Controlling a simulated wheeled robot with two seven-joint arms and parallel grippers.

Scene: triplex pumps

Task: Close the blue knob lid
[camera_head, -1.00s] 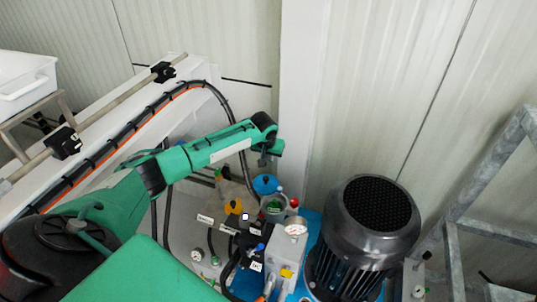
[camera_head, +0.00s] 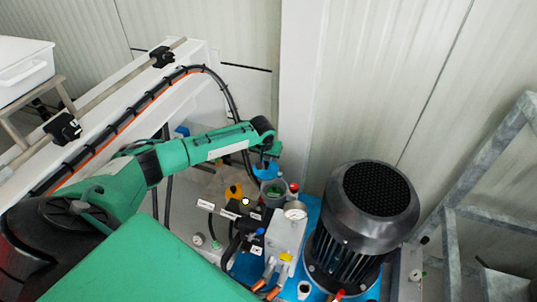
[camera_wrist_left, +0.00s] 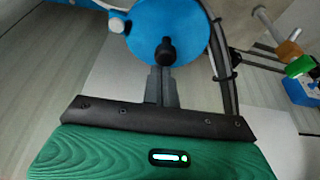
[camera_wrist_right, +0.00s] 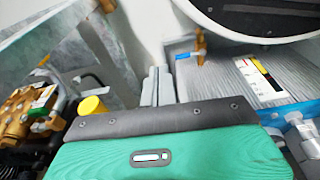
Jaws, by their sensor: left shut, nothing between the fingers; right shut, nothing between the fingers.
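The blue lid (camera_head: 265,171) stands raised behind an open grey cup (camera_head: 274,188) beside the pump block in the head view. In the left wrist view the blue lid (camera_wrist_left: 185,22) is a round disc with a black knob (camera_wrist_left: 166,50) facing me. My left gripper (camera_head: 264,160) is just above and in front of the lid, partly covering it. In the left wrist view its shut, empty fingers (camera_wrist_left: 160,72) point at the black knob, very close; contact cannot be told. My right gripper (camera_wrist_right: 157,75) is shut and empty, away from the lid, and out of the head view.
A large dark motor (camera_head: 365,220) stands right of the cup. A black hose (camera_head: 230,100) arches behind my left arm. A grey metal frame (camera_head: 450,240) stands at the right.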

